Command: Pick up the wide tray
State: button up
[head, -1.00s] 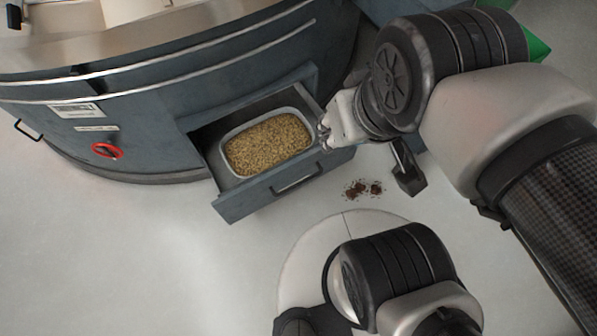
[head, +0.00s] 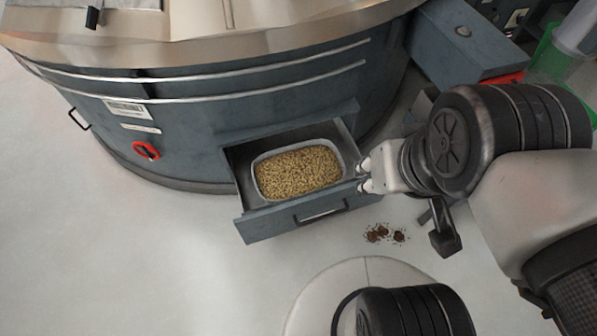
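The wide tray (head: 256,181) is a light grey, rounded rectangular tray filled with tan grain or pellets. It sits inside an open drawer (head: 291,222) in the base of a round blue-grey machine. My gripper (head: 366,176) is at the right end of the tray, close to its rim and above the drawer's right side. Its two pale fingertips look spread apart, with nothing visible between them. I cannot tell whether they touch the rim.
The round machine (head: 190,120) with a red knob (head: 146,151) stands behind the drawer. Dark brown crumbs (head: 385,233) lie on the floor right of the drawer. A blue-grey box (head: 466,45) and a green bin (head: 552,58) stand at upper right. The floor at left is clear.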

aim_at(287, 172)
jog(key=i+l, duration=1.1)
jog(key=l+z, duration=0.05)
jog(key=l, duration=0.05)
